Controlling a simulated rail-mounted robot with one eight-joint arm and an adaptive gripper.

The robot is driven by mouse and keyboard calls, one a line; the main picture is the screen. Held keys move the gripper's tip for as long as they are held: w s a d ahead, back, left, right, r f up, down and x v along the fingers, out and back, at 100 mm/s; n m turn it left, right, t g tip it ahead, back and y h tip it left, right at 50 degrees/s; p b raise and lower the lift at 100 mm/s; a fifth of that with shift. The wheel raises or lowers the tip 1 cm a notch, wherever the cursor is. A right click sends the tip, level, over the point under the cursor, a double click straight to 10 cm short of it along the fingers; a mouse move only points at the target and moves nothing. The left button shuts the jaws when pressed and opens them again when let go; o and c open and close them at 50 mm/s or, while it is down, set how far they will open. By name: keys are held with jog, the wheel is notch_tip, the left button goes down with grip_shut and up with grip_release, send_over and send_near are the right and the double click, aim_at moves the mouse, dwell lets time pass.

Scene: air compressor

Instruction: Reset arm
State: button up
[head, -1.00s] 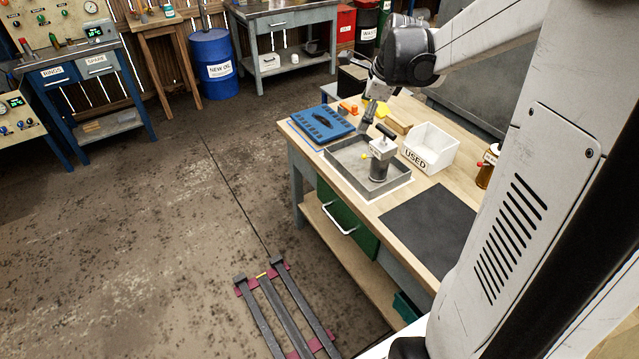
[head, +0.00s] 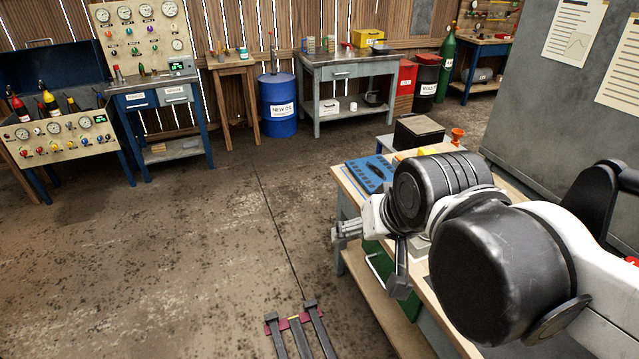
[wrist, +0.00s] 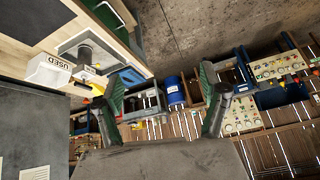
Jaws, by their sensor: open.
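My gripper (wrist: 160,88) is open and empty in the wrist view. Its two fingers stand well apart, with only distant room background between them. In the head view my arm is bent at the right, in front of the workbench (head: 347,187), and its end points left over the floor. The arm hides most of the bench top there. The wrist view shows the scene turned over, with the bench at upper left, holding a grey tray (wrist: 72,43) with a metal canister in it and a white USED box (wrist: 48,72). The gripper touches none of them.
A blue board (head: 368,176) lies on the bench's far left corner. A black box (head: 418,133) and an orange funnel (head: 457,136) are behind. A blue NEW OIL drum (head: 277,105) stands at the back. Floor rails (head: 298,335) lie at the front. The left floor is clear.

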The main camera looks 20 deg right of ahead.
jog(key=shift+s+a+f+n, duration=0.25)
jog(key=shift+s+n, duration=0.15)
jog(key=shift+n, duration=0.1)
jog(key=shift+s+a+f+n, duration=0.1)
jog(key=shift+s+a+n, duration=0.15)
jog(key=shift+s+n, duration=0.2)
notch_tip(320, 180, down, 33)
jog(key=b, duration=3.3)
jog(key=shift+f, duration=0.2)
